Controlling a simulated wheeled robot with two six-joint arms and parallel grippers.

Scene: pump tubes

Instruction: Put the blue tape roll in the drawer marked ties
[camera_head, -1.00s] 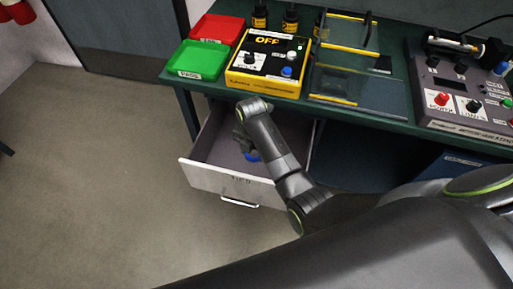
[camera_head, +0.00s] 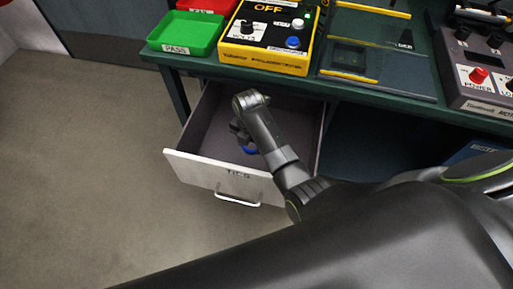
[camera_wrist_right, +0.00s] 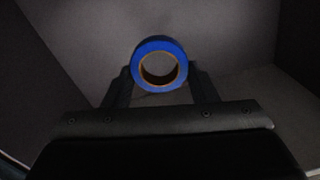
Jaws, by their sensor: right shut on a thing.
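The drawer marked ties (camera_head: 225,172) is pulled open below the green bench top, with its label and handle on the white front. My right arm reaches down into it. My right gripper (camera_head: 245,148) is inside the drawer walls and mostly hidden behind its own wrist. The blue tape roll (camera_wrist_right: 160,64) is between the fingers of my right gripper (camera_wrist_right: 160,84) in the right wrist view, its round hole facing the camera. I cannot tell whether the roll touches the drawer floor. My left gripper is not in view.
A green tray marked pass (camera_head: 185,33) and a yellow tester box (camera_head: 268,38) stand on the bench above the drawer. A clear-lidded yellow frame (camera_head: 375,60) and a grey control box (camera_head: 482,70) are farther right. The drawer interior around my gripper looks free.

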